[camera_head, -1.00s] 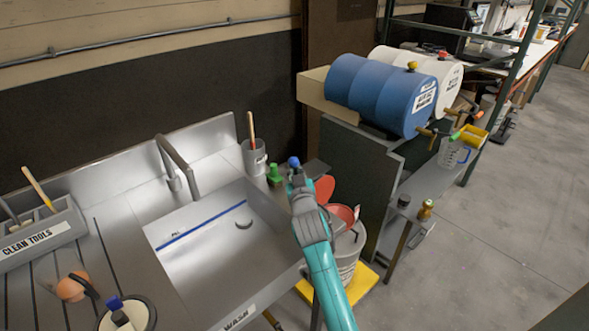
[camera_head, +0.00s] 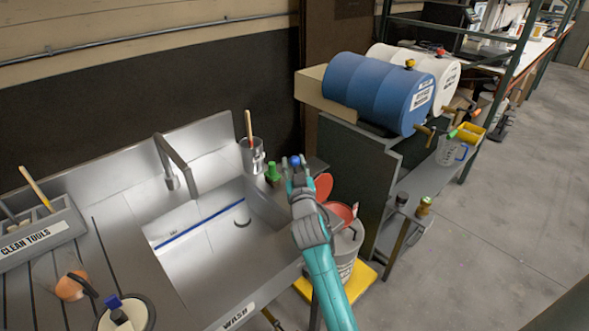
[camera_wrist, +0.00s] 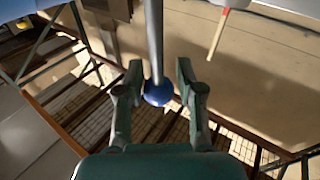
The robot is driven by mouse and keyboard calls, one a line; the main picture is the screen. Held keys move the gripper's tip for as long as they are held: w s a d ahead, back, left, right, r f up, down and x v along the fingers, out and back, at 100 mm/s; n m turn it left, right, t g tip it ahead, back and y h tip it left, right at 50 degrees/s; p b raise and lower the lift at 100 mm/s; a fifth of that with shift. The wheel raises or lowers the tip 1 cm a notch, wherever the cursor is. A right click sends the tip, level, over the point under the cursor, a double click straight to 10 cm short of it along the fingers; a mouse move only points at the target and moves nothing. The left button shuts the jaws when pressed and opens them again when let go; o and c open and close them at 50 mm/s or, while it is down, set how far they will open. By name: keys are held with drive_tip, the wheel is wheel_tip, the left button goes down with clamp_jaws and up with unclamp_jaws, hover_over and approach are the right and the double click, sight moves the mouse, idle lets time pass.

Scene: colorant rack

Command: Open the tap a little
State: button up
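A blue ball knob (camera_head: 295,160) shows at the sink's right end, at the tip of my gripper (camera_head: 294,167). In the wrist view the blue ball (camera_wrist: 158,94) sits on the end of a grey rod (camera_wrist: 154,40), between the two fingers of my gripper (camera_wrist: 158,70). The fingers are apart, with a small gap on each side of the ball. I cannot tell what the rod is fixed to. A grey spout (camera_head: 174,155) arches over the steel sink (camera_head: 200,262). No stream of water shows.
A green-capped bottle (camera_head: 272,172) and a grey cup with a brush (camera_head: 252,157) stand close to my gripper's left. A red funnel (camera_head: 341,214) and a bucket (camera_head: 345,262) are at the right. A blue drum (camera_head: 380,92) lies on a rack behind.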

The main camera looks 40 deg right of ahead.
drive_tip(key=shift+f, duration=0.4)
drive_tip(key=shift+s+a, duration=0.1)
drive_tip(key=shift+s, duration=0.15)
drive_tip(key=v, duration=1.1)
drive_tip(key=shift+s+r, duration=0.15)
drive_tip(key=shift+a, duration=0.15)
